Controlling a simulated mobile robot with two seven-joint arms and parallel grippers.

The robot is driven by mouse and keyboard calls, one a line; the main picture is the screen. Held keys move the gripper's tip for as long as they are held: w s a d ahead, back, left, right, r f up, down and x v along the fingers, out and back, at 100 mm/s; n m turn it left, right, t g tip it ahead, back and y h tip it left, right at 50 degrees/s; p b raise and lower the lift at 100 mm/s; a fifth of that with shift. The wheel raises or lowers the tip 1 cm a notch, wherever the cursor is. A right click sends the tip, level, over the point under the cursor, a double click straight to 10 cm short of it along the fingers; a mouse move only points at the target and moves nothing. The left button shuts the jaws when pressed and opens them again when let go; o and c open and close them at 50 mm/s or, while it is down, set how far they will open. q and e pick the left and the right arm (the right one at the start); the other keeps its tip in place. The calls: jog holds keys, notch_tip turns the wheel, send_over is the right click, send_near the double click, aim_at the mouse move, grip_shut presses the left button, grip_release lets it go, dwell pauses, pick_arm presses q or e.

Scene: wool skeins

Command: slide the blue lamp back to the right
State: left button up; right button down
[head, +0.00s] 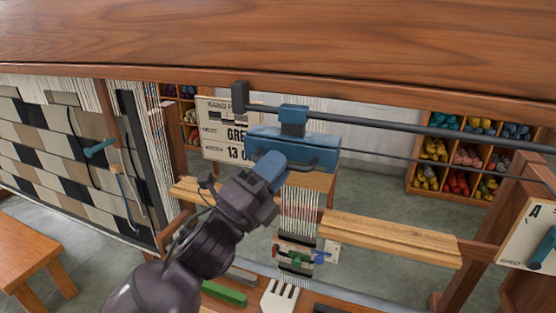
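The blue lamp (318,148) hangs by a blue carriage block (293,118) from a dark rail (400,126). It is near the left end of the rail, a short way right of the dark end block (240,97). A dark bar handle (318,165) shows on the lamp's front. My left gripper (272,172) reaches up from below and is at the lamp's lower left front, overlapping it in the picture. The fingertips are partly hidden, so whether they close on the handle is not clear. My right gripper is not in view.
The rail runs clear to the right of the lamp. A thinner rod (430,158) runs below it. A wooden beam (390,238) and hanging white warp threads (300,208) lie below. A sign (222,130) stands behind left, and a card marked A (535,225) at right.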

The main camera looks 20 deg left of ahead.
pick_arm(q)
jog(key=shift+w+d+r, duration=0.2)
jog(key=shift+w+r, duration=0.05)
jog(key=shift+w, duration=0.15)
grip_shut()
